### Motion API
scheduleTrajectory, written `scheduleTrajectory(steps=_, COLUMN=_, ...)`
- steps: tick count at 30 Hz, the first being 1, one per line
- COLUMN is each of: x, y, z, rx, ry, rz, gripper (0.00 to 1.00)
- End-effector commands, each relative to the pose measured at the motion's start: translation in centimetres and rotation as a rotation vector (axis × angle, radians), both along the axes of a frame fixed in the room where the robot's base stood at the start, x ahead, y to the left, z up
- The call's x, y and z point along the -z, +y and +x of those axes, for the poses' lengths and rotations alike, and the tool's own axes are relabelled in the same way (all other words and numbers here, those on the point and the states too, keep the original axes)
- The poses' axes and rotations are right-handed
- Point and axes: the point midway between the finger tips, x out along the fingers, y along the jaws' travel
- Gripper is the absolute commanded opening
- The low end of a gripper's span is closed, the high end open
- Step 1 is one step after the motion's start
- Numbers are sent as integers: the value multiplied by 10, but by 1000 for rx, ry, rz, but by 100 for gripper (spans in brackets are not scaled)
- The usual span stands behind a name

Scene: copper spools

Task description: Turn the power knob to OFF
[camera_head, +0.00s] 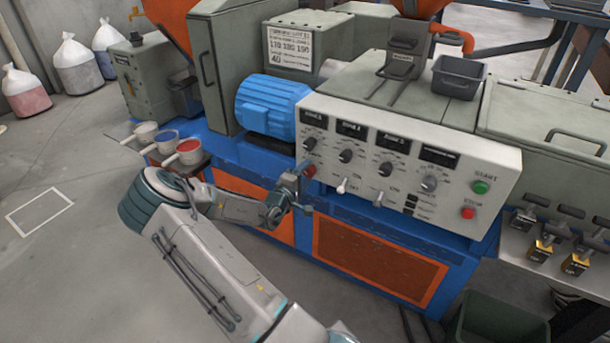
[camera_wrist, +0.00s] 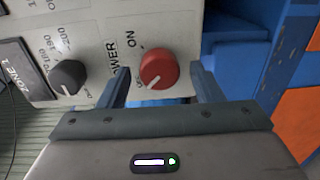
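The red power knob (camera_head: 309,170) is at the lower left of the white control panel (camera_head: 408,149). In the wrist view the red knob (camera_wrist: 158,67) lies between my fingertips, with a gap on both sides. Its white mark points to the lower left, towards a small, partly hidden label that starts with "O". The words "POWER" and "ON" (camera_wrist: 131,38) are printed to the left of the knob. My gripper (camera_wrist: 160,74) is open and empty. In the head view my gripper (camera_head: 297,189) is close to the panel's left end, and its fingers are hard to make out.
A black zone 1 knob (camera_wrist: 68,77) is left of the red knob in the wrist view. Other dials, two switches (camera_head: 342,186), a green button (camera_head: 481,187) and a red button (camera_head: 468,212) are on the panel.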

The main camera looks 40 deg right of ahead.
Motion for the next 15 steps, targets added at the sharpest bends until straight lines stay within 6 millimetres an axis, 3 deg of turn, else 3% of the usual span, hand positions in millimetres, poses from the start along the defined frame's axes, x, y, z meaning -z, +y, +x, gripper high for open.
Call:
scheduleTrajectory(steps=8, x=-1, y=5, z=-2, rx=1, ry=-1, rz=-1, gripper=60)
scheduleTrajectory(steps=15, x=-3, y=46, z=-17, rx=-3, ry=0, rz=1, gripper=60)
